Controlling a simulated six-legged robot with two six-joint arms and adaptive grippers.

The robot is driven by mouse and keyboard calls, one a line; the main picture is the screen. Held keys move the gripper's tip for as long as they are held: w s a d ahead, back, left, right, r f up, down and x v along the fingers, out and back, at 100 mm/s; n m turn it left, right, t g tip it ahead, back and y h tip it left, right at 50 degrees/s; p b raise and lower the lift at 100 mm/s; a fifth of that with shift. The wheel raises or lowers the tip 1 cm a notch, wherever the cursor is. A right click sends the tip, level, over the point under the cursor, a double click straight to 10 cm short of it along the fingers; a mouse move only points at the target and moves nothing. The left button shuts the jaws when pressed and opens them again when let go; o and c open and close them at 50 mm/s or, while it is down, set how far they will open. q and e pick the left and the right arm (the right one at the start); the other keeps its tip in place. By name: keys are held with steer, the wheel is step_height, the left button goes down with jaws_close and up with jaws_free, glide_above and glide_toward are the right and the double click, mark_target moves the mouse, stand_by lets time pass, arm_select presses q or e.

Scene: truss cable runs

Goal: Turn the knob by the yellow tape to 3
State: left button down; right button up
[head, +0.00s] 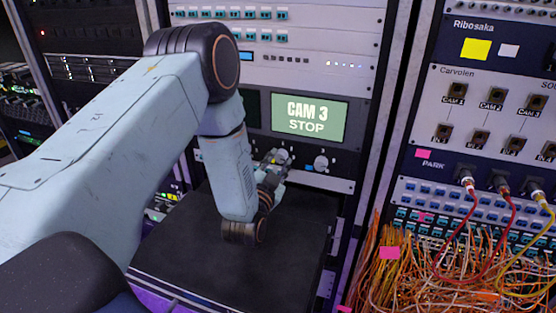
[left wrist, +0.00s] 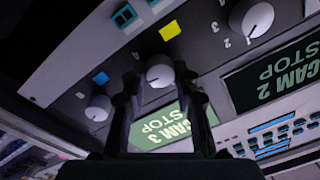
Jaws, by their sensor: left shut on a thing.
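My left gripper (head: 274,165) reaches the knob panel under the green screen in the head view. In the left wrist view its two dark fingers (left wrist: 158,82) stand on either side of a white round knob (left wrist: 160,71), shut on it. A piece of yellow tape (left wrist: 170,31) is on the panel close to this knob. The knob's pointer and numbers are too small or covered to read. The green screen (head: 309,118) reads "CAM 3 STOP"; it also shows upside down in the left wrist view (left wrist: 168,130). My right gripper is not in view.
In the left wrist view, another knob (left wrist: 98,107) sits near blue tape (left wrist: 100,78), and a numbered knob (left wrist: 250,18) is at the upper right by a "CAM 2 STOP" screen (left wrist: 285,75). A black surface (head: 180,245) lies below the panel. Cables (head: 400,275) hang at the right.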

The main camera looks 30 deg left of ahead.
arm_select(q)
steer(key=shift+m, duration=0.4)
steer(key=c, duration=1)
jaws_free()
steer(key=shift+r, duration=0.1)
steer(key=shift+s, duration=0.25)
steer(key=v, duration=0.7)
steer(key=shift+s+d, duration=0.1)
